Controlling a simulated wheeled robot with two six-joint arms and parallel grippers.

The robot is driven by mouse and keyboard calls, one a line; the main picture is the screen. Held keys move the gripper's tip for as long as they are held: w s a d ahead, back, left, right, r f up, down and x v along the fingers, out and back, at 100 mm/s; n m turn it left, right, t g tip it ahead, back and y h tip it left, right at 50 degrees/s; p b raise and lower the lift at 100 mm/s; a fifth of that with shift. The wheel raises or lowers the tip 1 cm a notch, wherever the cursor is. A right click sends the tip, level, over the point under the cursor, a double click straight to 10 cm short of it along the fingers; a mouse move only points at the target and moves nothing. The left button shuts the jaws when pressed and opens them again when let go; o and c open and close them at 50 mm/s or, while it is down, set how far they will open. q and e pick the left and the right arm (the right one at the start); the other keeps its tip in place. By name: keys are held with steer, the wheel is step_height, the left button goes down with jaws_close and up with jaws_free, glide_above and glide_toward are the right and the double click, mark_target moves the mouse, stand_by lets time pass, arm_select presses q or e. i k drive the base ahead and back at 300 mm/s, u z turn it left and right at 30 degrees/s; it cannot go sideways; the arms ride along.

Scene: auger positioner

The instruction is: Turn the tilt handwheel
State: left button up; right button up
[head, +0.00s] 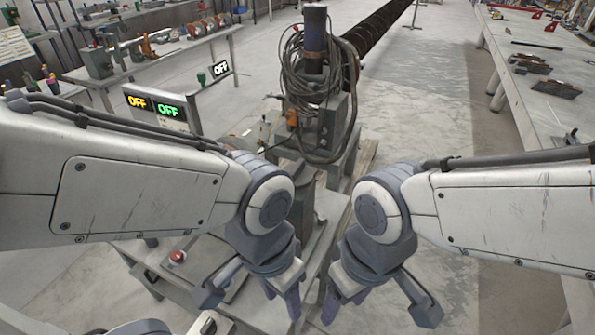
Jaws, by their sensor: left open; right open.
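The positioner machine stands ahead in the middle, with an upright dark motor (314,40) wrapped in looped grey cable (300,75). A long dark auger (378,28) runs from it to the far back. I cannot clearly make out the tilt handwheel; my arms and grippers cover much of the machine's near side. My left gripper (250,298) is open and empty, pointing down over the near part of the stand. My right gripper (381,306) is open and empty, pointing down just right of the stand, over the floor.
A control box (150,121) with lit OFF displays stands at the left. A red push button (177,257) sits on the low grey stand. A workbench with tools (140,68) is back left; a long table (550,107) runs along the right. Floor (430,90) between is clear.

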mark_target(302, 175)
steer(key=k, duration=1.2)
steer(key=z, duration=0.75)
steer(key=i, duration=1.3)
steer(key=u, duration=0.75)
